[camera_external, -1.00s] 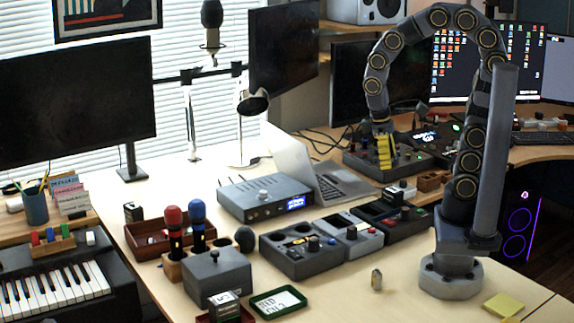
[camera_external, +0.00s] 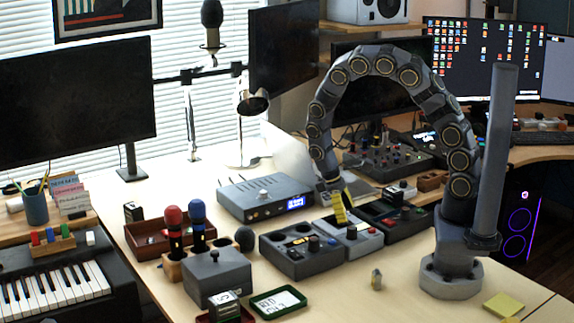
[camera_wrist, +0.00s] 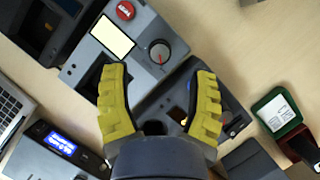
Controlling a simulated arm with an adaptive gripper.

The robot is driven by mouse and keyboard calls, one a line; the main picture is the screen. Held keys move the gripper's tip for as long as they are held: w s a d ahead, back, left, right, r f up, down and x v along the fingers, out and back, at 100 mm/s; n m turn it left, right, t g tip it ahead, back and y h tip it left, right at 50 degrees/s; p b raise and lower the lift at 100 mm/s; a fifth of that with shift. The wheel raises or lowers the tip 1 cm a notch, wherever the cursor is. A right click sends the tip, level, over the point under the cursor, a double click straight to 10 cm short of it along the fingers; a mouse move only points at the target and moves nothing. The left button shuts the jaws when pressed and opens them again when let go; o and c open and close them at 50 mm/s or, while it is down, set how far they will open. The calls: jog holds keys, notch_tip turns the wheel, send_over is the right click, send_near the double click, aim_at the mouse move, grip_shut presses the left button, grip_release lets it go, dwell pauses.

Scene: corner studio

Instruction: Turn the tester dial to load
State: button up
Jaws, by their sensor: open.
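The tester (camera_external: 368,240) is a light grey box in the middle of the desk's row of modules. In the wrist view the tester (camera_wrist: 84,66) shows a pale screen, a red button and a dark round dial (camera_wrist: 160,52) with a red pointer mark. The dial's position labels are too small to read. My gripper (camera_external: 340,218) hangs over the tester with its yellow fingers pointing down. In the wrist view my gripper (camera_wrist: 160,72) has its fingers wide apart with nothing between them. The dial lies ahead of and between the fingertips, apart from both.
A dark module (camera_external: 290,262) with round wells adjoins the tester on the left. A black tray (camera_external: 405,234) stands on its right. Behind is a grey unit with a blue display (camera_external: 265,199). A green-rimmed card tray (camera_external: 278,301) lies in front. Bare desk lies before the tester.

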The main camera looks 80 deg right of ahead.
aim_at(352, 228)
jog(key=x, duration=0.5)
grip_shut()
